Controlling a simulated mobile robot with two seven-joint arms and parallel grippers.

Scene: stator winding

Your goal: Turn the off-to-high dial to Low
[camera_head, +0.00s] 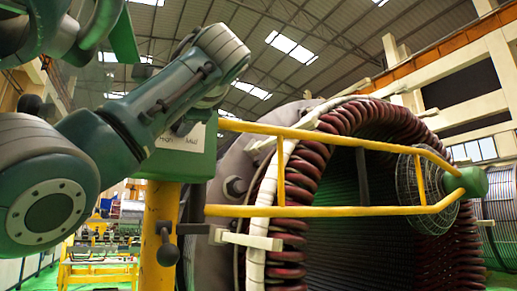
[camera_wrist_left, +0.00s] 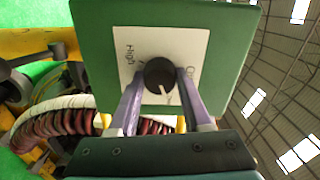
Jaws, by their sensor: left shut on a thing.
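The off-to-high dial is a round black knob (camera_wrist_left: 159,73) on a white label plate (camera_wrist_left: 140,42), fixed to a green box (camera_wrist_left: 90,35). "High" is printed left of the knob and part of "Off" shows at its right. The knob's white mark points down and slightly right in the left wrist view. Any lettering there is too small or hidden to read. My left gripper (camera_wrist_left: 160,80) is shut on the knob, one finger on each side. In the head view the green box (camera_head: 205,160) stands below my left forearm, which hides the knob. My right gripper is not in view.
A yellow post (camera_head: 158,225) carries the box. A yellow rail frame (camera_head: 335,210) reaches right from it, with a round wire-mesh guard (camera_head: 420,185) near its end. The big stator with dark red coils (camera_head: 290,200) stands close behind. Dark knobs on levers (camera_head: 167,254) stick out beside the post.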

